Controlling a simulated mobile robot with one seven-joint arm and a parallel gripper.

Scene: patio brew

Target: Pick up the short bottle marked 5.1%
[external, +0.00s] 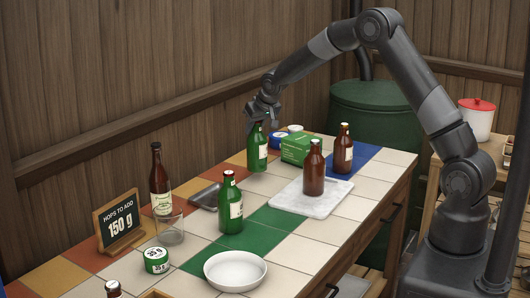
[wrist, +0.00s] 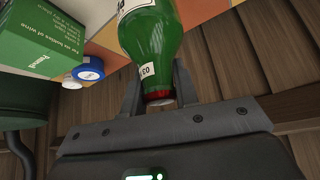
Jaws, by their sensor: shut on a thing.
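A green bottle (external: 257,153) with a white label stands upright at the back of the tiled table. My gripper (external: 262,112) is above it, shut on its neck from the top. In the wrist view the bottle (wrist: 152,42) runs between my gripper's fingers (wrist: 158,88), its red-rimmed top between them. Small print on its neck label is partly hidden, and I cannot read a 5.1% mark. Whether its base touches the table is unclear. Another green bottle (external: 230,208) stands nearer the front. Brown bottles stand on a marble board (external: 289,203) and on blue tiles (external: 375,160).
A green box (external: 296,147) and a blue-lidded tin (external: 277,139) are close to the right of the held bottle. A dark tray (external: 205,196), a glass (external: 170,231), a tall brown bottle (external: 159,183), a sign (external: 118,222) and a white bowl (external: 235,270) are further forward.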

